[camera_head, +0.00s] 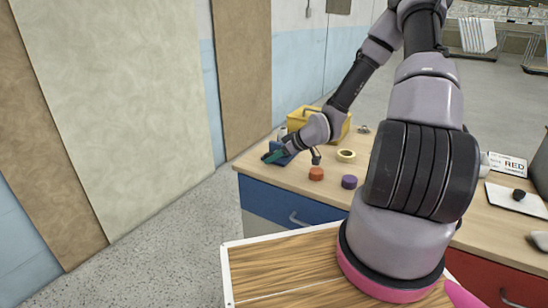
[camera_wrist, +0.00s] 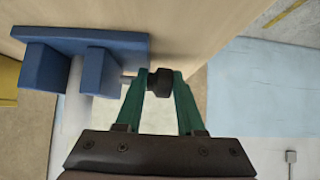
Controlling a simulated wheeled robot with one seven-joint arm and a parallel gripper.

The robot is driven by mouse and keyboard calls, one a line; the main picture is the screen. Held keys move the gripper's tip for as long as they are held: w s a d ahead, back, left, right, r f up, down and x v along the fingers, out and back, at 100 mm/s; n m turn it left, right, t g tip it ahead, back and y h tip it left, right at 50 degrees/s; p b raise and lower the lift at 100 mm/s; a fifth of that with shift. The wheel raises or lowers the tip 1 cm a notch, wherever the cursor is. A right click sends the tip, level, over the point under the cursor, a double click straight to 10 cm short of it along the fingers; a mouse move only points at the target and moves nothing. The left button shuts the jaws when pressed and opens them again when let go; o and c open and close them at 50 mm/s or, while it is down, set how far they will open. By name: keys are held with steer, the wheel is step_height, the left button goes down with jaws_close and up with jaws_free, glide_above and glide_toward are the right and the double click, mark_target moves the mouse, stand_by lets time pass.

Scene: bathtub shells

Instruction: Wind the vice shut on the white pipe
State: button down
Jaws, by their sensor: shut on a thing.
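The blue vice (camera_wrist: 100,72) lies at the upper left of the wrist view, with two blocks on a blue base. The white pipe (camera_wrist: 74,115) runs between the blocks; I cannot tell whether both touch it. A dark round knob (camera_wrist: 160,84) sits at the end of a short grey screw on the vice's right side. My gripper (camera_wrist: 160,76) has green fingers shut on this knob, one on each side. In the head view, the vice (camera_head: 280,150) is at the bench's left end, partly hidden by my gripper (camera_head: 272,156).
A yellow toolbox (camera_head: 302,122) stands behind the vice. The floor left of the bench is clear.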

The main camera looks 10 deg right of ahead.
steer(key=shift+s+a, duration=0.4)
steer(key=c, duration=0.7)
jaws_free()
steer(key=shift+w, duration=0.1)
steer(key=shift+w+d, duration=0.1)
steer(key=shift+d, duration=0.1)
steer(key=shift+s+d+r, duration=0.25)
steer(key=shift+d+r, duration=0.05)
steer(key=shift+d, duration=0.1)
steer(key=v, duration=0.9)
steer(key=shift+s+r, duration=0.25)
steer(key=shift+s, duration=0.05)
steer(key=shift+o, duration=0.3)
steer(key=shift+d, duration=0.1)
